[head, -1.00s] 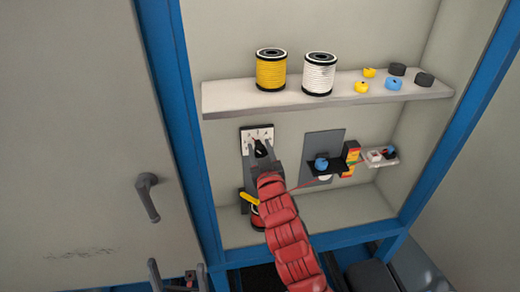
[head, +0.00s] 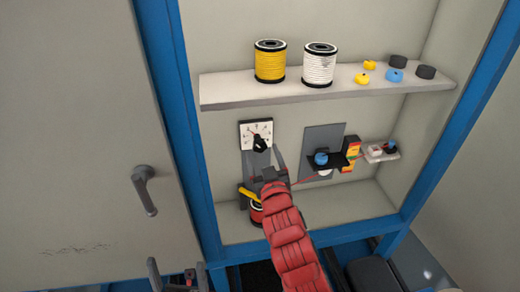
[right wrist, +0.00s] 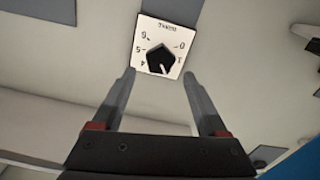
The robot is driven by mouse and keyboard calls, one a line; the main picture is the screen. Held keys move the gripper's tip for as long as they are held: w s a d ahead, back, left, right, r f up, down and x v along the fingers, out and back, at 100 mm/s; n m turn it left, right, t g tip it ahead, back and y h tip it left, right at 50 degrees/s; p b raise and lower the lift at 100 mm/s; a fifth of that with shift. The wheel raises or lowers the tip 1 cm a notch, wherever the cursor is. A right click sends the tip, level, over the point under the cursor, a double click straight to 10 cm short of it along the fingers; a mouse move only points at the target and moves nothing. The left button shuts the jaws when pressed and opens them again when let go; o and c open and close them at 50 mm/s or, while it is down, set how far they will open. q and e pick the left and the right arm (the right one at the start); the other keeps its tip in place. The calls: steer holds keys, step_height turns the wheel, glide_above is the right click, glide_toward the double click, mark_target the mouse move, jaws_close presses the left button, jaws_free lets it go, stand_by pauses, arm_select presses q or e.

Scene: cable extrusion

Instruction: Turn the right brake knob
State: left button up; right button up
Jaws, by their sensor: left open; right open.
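The brake knob (head: 260,144) is a black knob on a white square dial plate (head: 249,128) with numbers, on the back wall under the shelf. My right gripper (head: 262,158) is open, just below and in front of the knob. In the right wrist view its fingers (right wrist: 159,74) are spread wide on both sides below the knob, apart from it and empty. My left gripper (head: 176,276) is open and empty at the bottom left, far from the dial.
A shelf (head: 225,93) above the dial holds a yellow spool (head: 270,63), a white spool (head: 319,66) and several small rings. A grey panel with a black bracket and blue knob (head: 321,158) is right of the dial. A red-and-black spool (head: 256,213) sits below.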

steer(key=s+d+p, duration=0.2)
steer(key=s+p, duration=0.7)
steer(key=s, duration=0.2)
steer(key=shift+s+d, duration=0.2)
steer(key=shift+s, duration=0.2)
steer(key=shift+f, duration=0.1)
